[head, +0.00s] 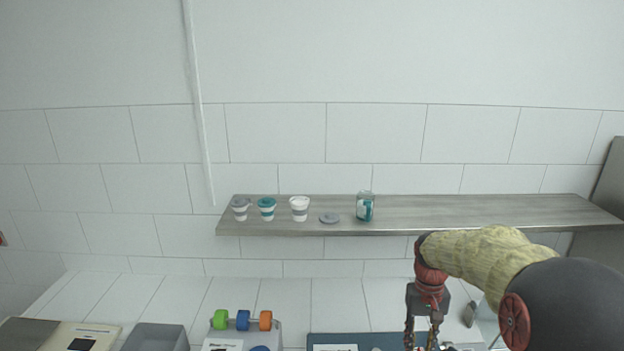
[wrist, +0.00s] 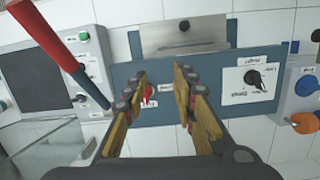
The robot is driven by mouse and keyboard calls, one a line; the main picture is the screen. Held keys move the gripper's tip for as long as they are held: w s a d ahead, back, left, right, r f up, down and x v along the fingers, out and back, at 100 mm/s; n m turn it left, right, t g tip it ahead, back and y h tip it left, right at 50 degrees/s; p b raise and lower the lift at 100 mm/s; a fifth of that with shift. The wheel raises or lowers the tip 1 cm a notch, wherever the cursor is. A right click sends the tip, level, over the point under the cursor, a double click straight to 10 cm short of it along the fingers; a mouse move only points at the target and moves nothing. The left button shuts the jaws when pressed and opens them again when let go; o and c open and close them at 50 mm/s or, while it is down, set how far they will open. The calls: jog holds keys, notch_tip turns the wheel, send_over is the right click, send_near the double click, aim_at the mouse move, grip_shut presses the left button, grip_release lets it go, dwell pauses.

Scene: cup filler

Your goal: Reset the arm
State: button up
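My gripper (head: 421,342) hangs at the lower right of the head view, fingers pointing down, its tips near the bottom edge. In the wrist view my gripper (wrist: 161,76) has its two yellow-and-dark fingers apart with nothing held between them. Behind the gap is a blue panel (wrist: 210,60) with a small red switch (wrist: 148,95). I cannot tell how far the fingertips are from the panel. My yellow-sleeved arm reaches in from the right in the head view.
In the wrist view, a red-and-dark handle (wrist: 55,45) crosses near a screen device (wrist: 38,85) at left. A black knob (wrist: 254,78) and coloured knobs sit at right.

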jog(key=s+a+f+t+b, duration=0.1)
jog(key=s+a+t+b, duration=0.1)
jog(key=s+b, duration=0.3)
jog(key=s+a+f+t+b, duration=0.1)
jog(key=s+a+t+b, duration=0.1)
jog(key=s+b, duration=0.4)
jog(key=s+a+f+n+t+b, duration=0.1)
jog(key=s+a+t+b, duration=0.2)
jog(key=s, duration=1)
jog(key=b, duration=0.3)
jog(key=shift+s+a+f, duration=0.3)
jog(key=shift+s+a, duration=0.05)
jog(key=shift+s, duration=0.05)
